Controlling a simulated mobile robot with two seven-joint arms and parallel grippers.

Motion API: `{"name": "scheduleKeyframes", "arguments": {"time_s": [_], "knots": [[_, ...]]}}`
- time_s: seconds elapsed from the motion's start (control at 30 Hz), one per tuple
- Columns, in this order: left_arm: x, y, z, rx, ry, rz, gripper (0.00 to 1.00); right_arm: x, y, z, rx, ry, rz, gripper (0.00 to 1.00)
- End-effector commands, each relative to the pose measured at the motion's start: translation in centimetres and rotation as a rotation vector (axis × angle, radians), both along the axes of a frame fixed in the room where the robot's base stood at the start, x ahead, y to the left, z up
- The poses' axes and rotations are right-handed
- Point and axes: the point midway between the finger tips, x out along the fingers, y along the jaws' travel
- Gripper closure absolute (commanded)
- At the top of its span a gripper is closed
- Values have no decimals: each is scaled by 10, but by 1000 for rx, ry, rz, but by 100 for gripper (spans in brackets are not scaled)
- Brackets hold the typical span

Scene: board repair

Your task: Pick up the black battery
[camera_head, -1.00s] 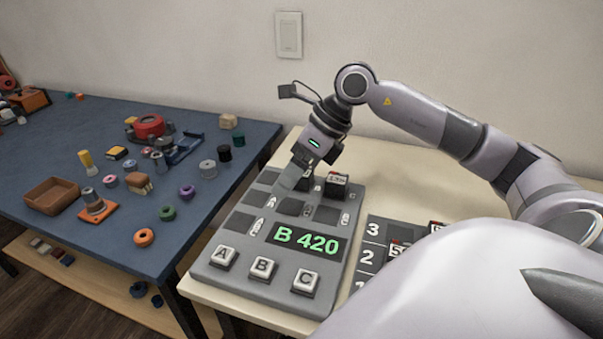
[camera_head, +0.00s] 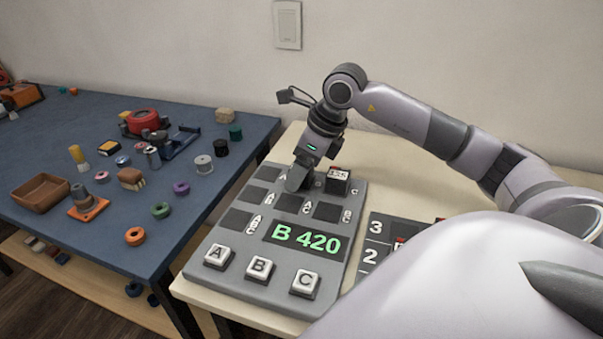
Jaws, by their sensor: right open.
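A black battery block (camera_head: 338,182) with a pale, red-edged printed label on top sits in the back right slot of the grey board (camera_head: 225,280). My right gripper (camera_head: 297,184) points down over the board's back row, just left of this block and apart from it. It is open, and its fingers hide the back middle slot, so I cannot tell whether anything is in there. My left gripper does not show.
The board has a green "B 420" display (camera_head: 306,240) and A, B, C keys. A dark numbered rack (camera_head: 375,230) stands to its right, partly hidden by my arm. A blue table (camera_head: 60,235) at left holds a brown tray (camera_head: 40,194), spools and blocks.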

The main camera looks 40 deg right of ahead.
Motion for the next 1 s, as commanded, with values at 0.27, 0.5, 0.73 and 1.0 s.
{"name": "scheduleKeyframes", "arguments": {"time_s": [0.27, 0.5, 0.73, 1.0], "knots": [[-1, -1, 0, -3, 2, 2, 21, 0, 0, 0, 1, 0, 0, 81], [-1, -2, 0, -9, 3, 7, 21, 0, 0, 1, 0, -1, 0, 84], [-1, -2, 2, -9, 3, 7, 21, 0, 0, 10, 1, -2, 0, 84], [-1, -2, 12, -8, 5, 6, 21, 1, 0, 59, 2, -8, -1, 84]]}}
